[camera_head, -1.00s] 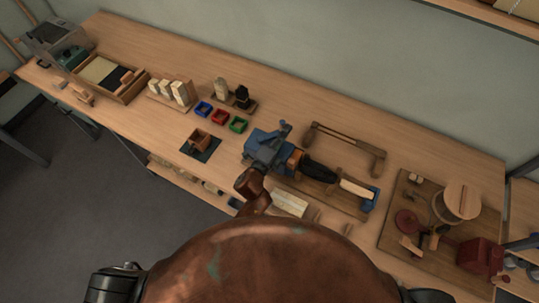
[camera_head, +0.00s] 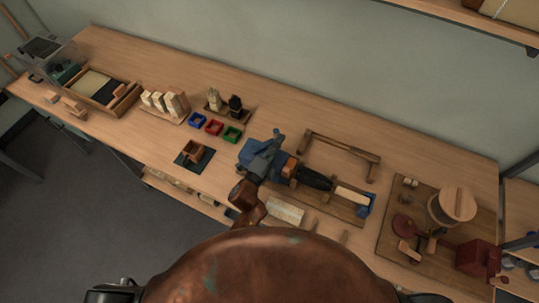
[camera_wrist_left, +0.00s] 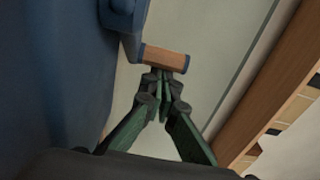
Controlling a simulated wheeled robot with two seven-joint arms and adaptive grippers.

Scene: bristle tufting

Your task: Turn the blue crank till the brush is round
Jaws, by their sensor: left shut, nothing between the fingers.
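The blue machine (camera_head: 251,153) stands near the front edge of the bench. A dark brush (camera_head: 313,179) with a pale handle end (camera_head: 351,195) lies along its wooden base to the right. In the left wrist view, a blue crank arm (camera_wrist_left: 122,14) carries a short wooden grip (camera_wrist_left: 165,58). My left gripper (camera_wrist_left: 161,80) is shut and empty, its fingertips just below that grip. I cannot tell whether they touch it. In the head view my left arm reaches up to the machine's front, and its fingertips are hard to make out. My right gripper is not in view.
A wooden frame (camera_head: 341,150) lies behind the brush. Blue, red and green trays (camera_head: 214,128) sit to the left. A board with a round wooden drum (camera_head: 452,206) and a red box (camera_head: 478,258) is at the right. The bench behind the machine is clear.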

